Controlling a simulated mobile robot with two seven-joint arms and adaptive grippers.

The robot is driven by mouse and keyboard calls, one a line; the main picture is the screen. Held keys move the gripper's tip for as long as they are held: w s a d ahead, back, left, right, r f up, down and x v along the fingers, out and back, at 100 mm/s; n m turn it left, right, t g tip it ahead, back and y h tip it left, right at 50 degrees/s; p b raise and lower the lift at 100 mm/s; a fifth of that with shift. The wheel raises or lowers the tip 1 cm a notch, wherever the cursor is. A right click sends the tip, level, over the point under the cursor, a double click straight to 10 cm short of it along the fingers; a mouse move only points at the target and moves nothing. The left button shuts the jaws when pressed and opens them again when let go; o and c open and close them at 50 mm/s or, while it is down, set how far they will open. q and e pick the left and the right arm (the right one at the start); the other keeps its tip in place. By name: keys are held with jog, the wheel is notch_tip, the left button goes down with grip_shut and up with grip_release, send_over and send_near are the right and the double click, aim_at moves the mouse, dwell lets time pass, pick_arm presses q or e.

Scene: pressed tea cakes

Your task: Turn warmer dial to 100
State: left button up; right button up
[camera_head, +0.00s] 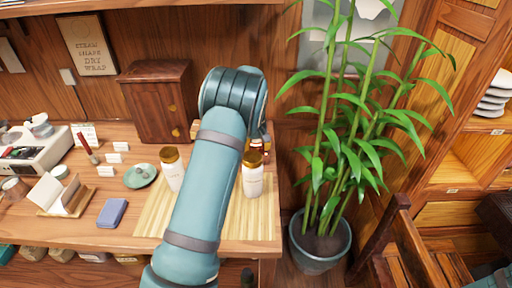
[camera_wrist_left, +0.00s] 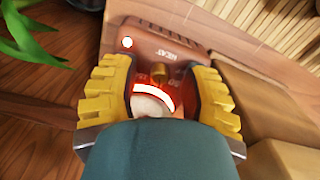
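The reddish-brown warmer (camera_wrist_left: 184,52) fills the middle of the left wrist view, with raised lettering on its face. Its small brass dial (camera_wrist_left: 160,72) sits above a glowing red and white arc scale (camera_wrist_left: 154,92). The scale numbers are too blurred to read surely, and the dial's setting cannot be told. My left gripper (camera_wrist_left: 160,70) has its yellow fingers wide apart, one on each side of the dial, with visible gaps. In the head view my left arm hides the gripper and most of the area around the warmer. My right gripper is in neither view.
Two white jars with brown lids, one left (camera_head: 172,172) and one right (camera_head: 253,176) of my arm, stand on a slatted mat (camera_head: 150,222). A wooden cabinet (camera_head: 158,105) stands behind. A potted bamboo (camera_head: 319,250) stands right of the table. A round white lamp (camera_wrist_left: 127,43) is on the warmer.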

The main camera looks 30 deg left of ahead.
aim_at(255, 148)
pick_arm(q)
grip_shut()
jog(key=shift+m+p, duration=0.55)
jog(key=shift+m, duration=0.85)
jog(key=shift+o, duration=1.1)
grip_release()
notch_tip(255, 148, up, 12)
